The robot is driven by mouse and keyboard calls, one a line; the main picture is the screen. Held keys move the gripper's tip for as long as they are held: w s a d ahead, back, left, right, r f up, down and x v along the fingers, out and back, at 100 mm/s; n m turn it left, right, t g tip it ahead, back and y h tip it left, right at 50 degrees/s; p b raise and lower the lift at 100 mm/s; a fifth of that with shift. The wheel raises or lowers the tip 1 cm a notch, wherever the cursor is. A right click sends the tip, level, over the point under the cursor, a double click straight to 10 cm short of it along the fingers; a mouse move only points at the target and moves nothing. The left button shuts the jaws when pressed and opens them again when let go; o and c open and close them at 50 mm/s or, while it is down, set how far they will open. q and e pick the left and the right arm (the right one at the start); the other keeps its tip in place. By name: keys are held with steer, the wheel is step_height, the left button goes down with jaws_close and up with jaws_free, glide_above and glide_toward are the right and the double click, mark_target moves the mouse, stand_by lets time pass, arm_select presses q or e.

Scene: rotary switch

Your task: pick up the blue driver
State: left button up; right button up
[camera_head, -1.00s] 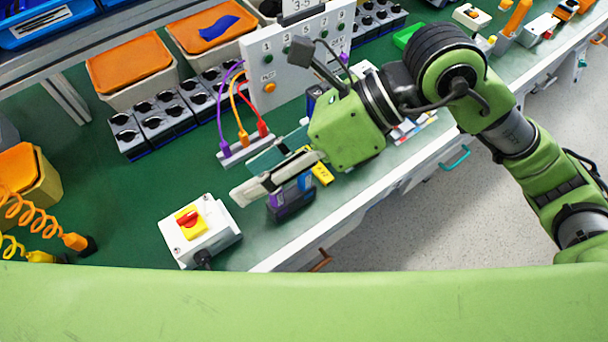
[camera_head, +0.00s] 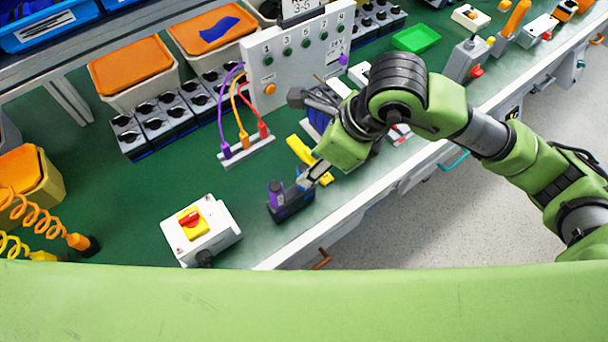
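The blue driver (camera_head: 292,207) is a dark blue and black tool with a purple upright part. It rests on the green bench top near the front edge, right of the white box with the red switch. My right gripper (camera_head: 312,177) reaches down from the right, with its fingertips at the driver's right end. Whether the fingers touch it is unclear. The fingers are seen nearly edge-on, so the gap between them cannot be made out. My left gripper is not in view.
A yellow tool (camera_head: 303,152) lies close behind my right gripper. The white box with a red and yellow rotary switch (camera_head: 197,229) stands to the left. A socket strip with coloured cables (camera_head: 247,152) and a numbered panel (camera_head: 300,55) are behind.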

steer(key=p+x, duration=0.1)
steer(key=x, duration=0.3)
steer(key=shift+a+f+p, duration=0.1)
steer(key=shift+f+p, duration=0.05)
steer(key=shift+p, duration=0.2)
steer(key=shift+w+a+f, duration=0.15)
steer(key=shift+f, duration=0.25)
jaws_close()
step_height(320, 180, up, 10)
steer(key=shift+b, duration=0.95)
steer(key=shift+r, duration=0.1)
step_height(320, 180, up, 7)
steer(key=p, duration=0.3)
steer(key=shift+r, duration=0.2)
